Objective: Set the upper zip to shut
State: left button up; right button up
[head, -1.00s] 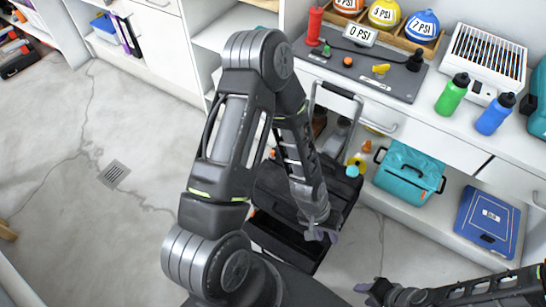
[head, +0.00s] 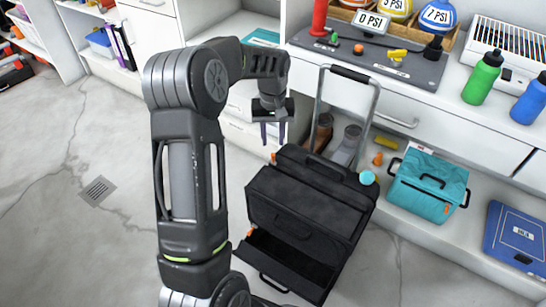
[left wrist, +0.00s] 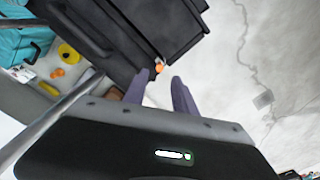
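A black wheeled tool bag (head: 305,205) stands on the floor in front of the shelving. An orange zip pull (head: 274,158) shows at its upper left corner; in the left wrist view an orange pull (left wrist: 159,69) lies just beyond the fingertips, between their lines. A second orange pull (head: 250,233) is lower on the left side. The lower front compartment (head: 285,265) hangs open; I cannot tell whether the upper zip is fully shut. My left gripper (head: 273,138) is open and empty, fingers pointing down, just above the upper pull. It shows in the left wrist view (left wrist: 160,78). My right gripper is out of view.
The bag's raised handle (head: 350,75) stands close to the right of my left gripper. Boots (head: 347,145) and a teal case (head: 430,185) are on the low shelf behind. A worktop (head: 420,95) is above. The floor (head: 95,150) at left is clear.

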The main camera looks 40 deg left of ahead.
aim_at(273, 162)
pick_arm(q)
notch_tip(273, 162, down, 8)
jog(key=shift+r+b, duration=0.1)
jog(key=shift+b, duration=1)
jog(key=shift+c, duration=0.3)
grip_shut()
dwell(0.4)
